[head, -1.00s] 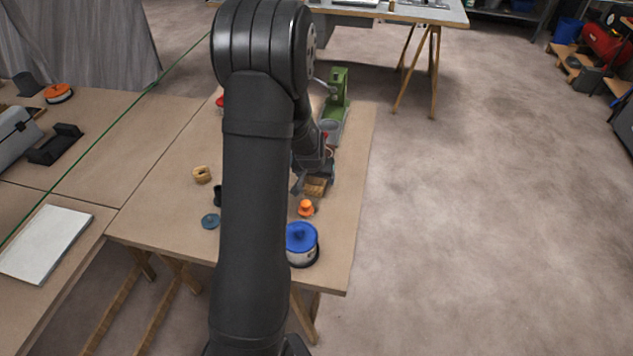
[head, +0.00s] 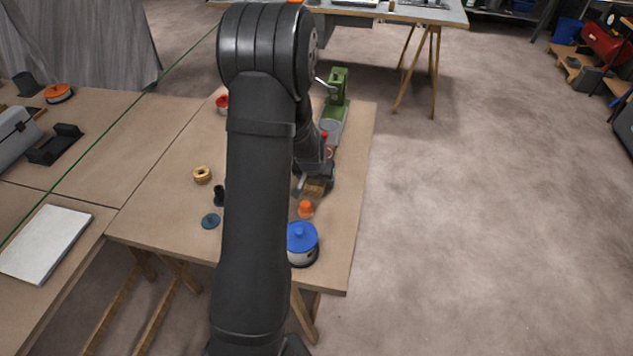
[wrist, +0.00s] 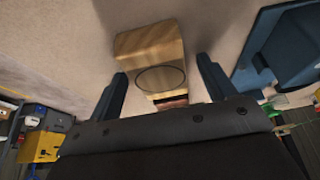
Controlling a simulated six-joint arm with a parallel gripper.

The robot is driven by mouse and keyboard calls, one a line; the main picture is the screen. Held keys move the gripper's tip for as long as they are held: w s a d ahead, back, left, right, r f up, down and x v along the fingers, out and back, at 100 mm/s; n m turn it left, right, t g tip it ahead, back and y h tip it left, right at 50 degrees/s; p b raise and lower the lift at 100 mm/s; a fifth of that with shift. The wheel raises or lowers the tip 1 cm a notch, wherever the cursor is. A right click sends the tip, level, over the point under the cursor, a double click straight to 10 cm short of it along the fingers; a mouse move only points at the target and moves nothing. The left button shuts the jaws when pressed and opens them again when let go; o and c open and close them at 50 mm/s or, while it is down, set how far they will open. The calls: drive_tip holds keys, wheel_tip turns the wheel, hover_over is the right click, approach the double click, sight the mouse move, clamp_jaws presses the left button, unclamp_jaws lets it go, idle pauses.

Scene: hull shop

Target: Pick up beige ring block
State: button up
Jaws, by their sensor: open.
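A beige wooden block with a dark ring on its face (wrist: 150,58) fills the upper middle of the wrist view. In the head view, a small brown block (head: 318,187) at my gripper appears to be the same one. My gripper (wrist: 162,68) is open, with one blue finger at each side of the block's near part. The block sits between the fingers and beyond their tips, and I see no clear contact. In the head view, my gripper (head: 313,178) is low over the table's right part, partly hidden by my arm.
An orange piece (head: 306,208) and a blue-topped round container (head: 302,244) stand in front of the block. A green machine (head: 337,95) is behind. A tan ring (head: 202,175), a dark piece (head: 219,195) and a blue disc (head: 210,221) lie left. The table's right edge is close.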

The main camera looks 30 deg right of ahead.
drive_tip(key=shift+c, duration=0.3)
drive_tip(key=c, duration=1)
drive_tip(key=shift+c, duration=0.2)
drive_tip(key=shift+r, duration=0.15)
